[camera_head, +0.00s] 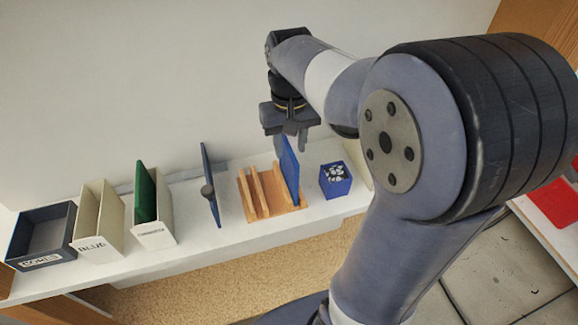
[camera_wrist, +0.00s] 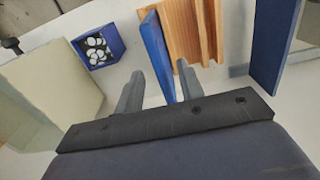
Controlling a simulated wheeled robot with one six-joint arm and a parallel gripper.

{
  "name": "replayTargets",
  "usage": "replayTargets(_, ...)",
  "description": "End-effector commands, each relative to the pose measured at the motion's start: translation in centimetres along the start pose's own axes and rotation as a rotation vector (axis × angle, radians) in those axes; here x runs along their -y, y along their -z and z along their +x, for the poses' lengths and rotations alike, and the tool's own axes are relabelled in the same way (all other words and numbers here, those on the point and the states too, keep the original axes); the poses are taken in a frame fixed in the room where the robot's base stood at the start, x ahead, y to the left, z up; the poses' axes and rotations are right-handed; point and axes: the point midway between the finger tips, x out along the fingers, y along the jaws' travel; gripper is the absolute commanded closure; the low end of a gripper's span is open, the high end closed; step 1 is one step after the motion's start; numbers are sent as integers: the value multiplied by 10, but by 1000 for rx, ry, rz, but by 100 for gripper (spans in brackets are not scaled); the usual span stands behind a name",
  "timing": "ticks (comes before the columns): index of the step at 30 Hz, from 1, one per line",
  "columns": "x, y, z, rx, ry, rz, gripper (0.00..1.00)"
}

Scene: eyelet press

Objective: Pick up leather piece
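A flat blue leather piece (camera_head: 289,170) stands upright in the right part of a slotted wooden rack (camera_head: 245,206). It also shows in the wrist view (camera_wrist: 157,52), edge-on beside the rack (camera_wrist: 184,25). My gripper (camera_head: 292,145) is over the top of the piece and points down. In the wrist view my gripper (camera_wrist: 160,70) is open, with one finger on each side of the blue piece. Gaps show between the fingers and the piece. How deep the fingers reach along it is hard to tell.
A blue box of white pieces (camera_head: 336,180) stands right of the rack. To the left stand a blue panel with a dark knob (camera_head: 209,185), a bin holding a green sheet (camera_head: 146,190), a cream bin marked BLUE (camera_head: 96,246) and a dark open box (camera_head: 40,262).

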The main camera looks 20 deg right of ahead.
Motion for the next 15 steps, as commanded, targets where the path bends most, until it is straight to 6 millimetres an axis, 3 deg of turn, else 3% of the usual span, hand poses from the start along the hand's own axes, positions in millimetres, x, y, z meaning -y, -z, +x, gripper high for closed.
replayTargets(9,2,6,44,3,0,0,64)
replayTargets(15,2,7,47,0,0,0,64)
